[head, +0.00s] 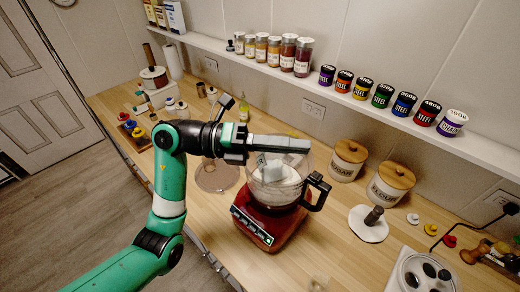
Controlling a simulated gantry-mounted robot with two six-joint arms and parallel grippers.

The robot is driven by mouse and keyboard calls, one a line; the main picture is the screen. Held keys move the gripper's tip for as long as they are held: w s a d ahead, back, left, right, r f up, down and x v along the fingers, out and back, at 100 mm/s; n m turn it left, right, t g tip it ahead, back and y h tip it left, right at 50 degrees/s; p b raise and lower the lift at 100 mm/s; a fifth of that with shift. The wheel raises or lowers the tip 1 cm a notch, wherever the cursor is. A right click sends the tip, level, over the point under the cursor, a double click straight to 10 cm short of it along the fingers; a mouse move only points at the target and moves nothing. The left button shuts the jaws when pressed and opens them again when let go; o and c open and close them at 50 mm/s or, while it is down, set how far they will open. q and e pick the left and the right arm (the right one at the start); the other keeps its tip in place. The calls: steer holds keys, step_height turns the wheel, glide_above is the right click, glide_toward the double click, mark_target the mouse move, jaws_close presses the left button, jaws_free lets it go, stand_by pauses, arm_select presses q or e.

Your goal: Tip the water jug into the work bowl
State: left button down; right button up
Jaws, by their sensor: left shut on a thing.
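The work bowl (283,192) is a clear container with a black handle at its right, standing on a red appliance base (270,222) in the middle of the counter. Something white shows inside it. My left gripper (277,148) is over the bowl's mouth, shut on a pale, partly see-through thing (270,167) that I take to be the water jug. The gripper hides much of it, and its tilt and any flow of water cannot be made out. My right gripper is not in view.
A clear round dish (217,176) stands left of the appliance. Two wooden-lidded canisters (347,160) stand behind right, near a white disc with a dark knob (369,223). A shelf (335,92) with jars and tins runs along the wall.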

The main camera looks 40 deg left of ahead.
arm_select(q)
steer(key=shift+a+r+n, duration=0.2)
steer(key=shift+n, duration=0.1)
steer(key=shift+w+a+r+p, duration=0.15)
steer(key=shift+w+a+p, duration=0.05)
steer(key=shift+a+p, duration=0.1)
steer(key=shift+w+a+r+n+t+p, duration=0.2)
steer(key=shift+w+a+n+t+p, duration=0.1)
steer(key=shift+a+n+p, duration=0.2)
